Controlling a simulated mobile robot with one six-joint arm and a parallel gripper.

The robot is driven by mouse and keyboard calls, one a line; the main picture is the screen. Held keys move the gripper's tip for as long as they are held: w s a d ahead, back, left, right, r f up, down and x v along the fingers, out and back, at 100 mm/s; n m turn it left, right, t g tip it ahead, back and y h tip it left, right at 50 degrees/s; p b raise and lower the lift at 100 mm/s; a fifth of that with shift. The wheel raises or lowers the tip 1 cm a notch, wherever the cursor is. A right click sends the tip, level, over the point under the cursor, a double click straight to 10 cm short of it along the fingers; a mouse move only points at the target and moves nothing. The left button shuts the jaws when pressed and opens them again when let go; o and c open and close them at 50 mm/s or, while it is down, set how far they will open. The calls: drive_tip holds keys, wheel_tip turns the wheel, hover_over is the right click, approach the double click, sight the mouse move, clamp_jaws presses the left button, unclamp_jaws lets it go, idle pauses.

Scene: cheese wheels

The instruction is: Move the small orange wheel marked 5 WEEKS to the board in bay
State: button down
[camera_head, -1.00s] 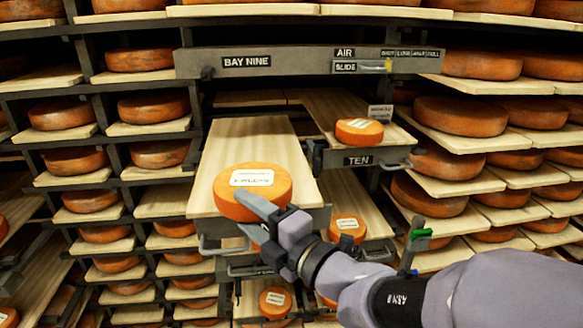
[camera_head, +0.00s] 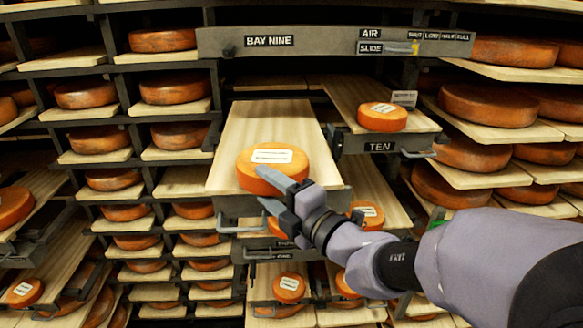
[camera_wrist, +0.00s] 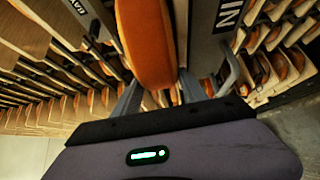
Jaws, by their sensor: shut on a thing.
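An orange wheel (camera_head: 262,178) with a white label on top is at the front end of a long pale board (camera_head: 250,125) in the head view. The label's words are too small to read. My gripper (camera_head: 261,187) is shut on this wheel, one finger over its top and one below it. The wrist view shows the wheel (camera_wrist: 147,40) edge-on between the two fingers. I cannot tell whether the wheel rests on the board or hangs just above it. The rest of this board looks bare.
A bar marked BAY NINE (camera_head: 300,42) crosses above the board. To the right, a board over a plate marked TEN (camera_head: 380,147) carries a smaller labelled wheel (camera_head: 382,117). More labelled wheels (camera_head: 289,288) lie on boards below. Racks of large wheels stand on both sides.

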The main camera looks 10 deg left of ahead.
drive_tip(key=shift+f, duration=0.15)
idle(0.3)
drive_tip(key=c, duration=0.6)
unclamp_jaws()
drive_tip(key=shift+s, duration=0.1)
